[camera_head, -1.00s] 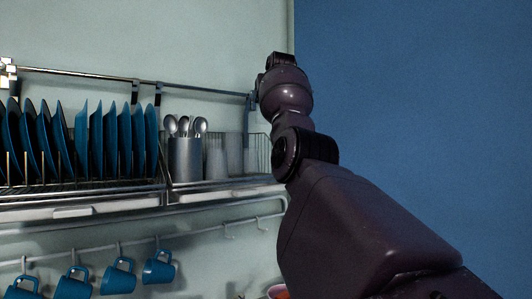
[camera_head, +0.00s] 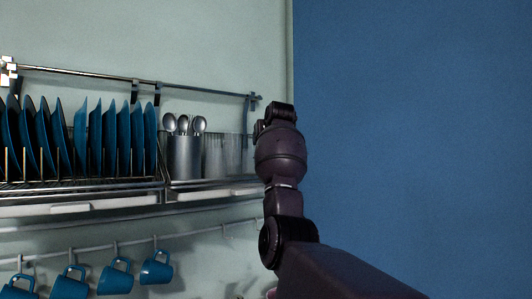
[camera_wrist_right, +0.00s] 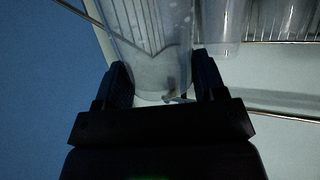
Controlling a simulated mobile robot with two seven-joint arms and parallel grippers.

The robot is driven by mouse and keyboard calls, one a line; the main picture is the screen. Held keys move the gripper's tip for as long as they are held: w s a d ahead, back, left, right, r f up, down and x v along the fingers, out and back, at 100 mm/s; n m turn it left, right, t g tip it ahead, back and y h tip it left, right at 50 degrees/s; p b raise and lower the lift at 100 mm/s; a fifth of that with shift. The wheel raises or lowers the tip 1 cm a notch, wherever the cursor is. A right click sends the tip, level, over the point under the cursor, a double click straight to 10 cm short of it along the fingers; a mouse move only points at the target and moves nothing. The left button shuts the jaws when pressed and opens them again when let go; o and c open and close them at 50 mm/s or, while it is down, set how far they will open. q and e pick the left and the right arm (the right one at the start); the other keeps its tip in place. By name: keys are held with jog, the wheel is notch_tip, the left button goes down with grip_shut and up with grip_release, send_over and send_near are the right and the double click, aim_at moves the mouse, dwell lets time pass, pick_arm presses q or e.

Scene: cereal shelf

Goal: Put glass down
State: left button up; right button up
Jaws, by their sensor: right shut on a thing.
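In the right wrist view, a clear glass (camera_wrist_right: 150,45) stands between the two fingers of my right gripper (camera_wrist_right: 161,78), which is shut on it. In the head view my right arm reaches up beside the rack's right end; its gripper and the held glass cannot be made out there. Other clear glasses (camera_head: 215,157) stand on the rack (camera_head: 215,184) beside the cutlery holder. In the right wrist view one such glass (camera_wrist_right: 222,25) is close to the right of the held glass. My left gripper is in neither view.
A steel cutlery holder (camera_head: 185,158) with spoons stands left of the glasses. Several blue plates (camera_head: 108,145) stand upright farther left. Blue mugs (camera_head: 116,277) hang below on a rail (camera_head: 200,232). A plain blue wall (camera_head: 420,120) fills the right side.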

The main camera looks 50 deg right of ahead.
jog(key=shift+f, duration=1.9)
jog(key=shift+r, duration=0.1)
jog(key=o, duration=0.6)
jog(key=shift+f, duration=0.2)
jog(key=o, duration=0.5)
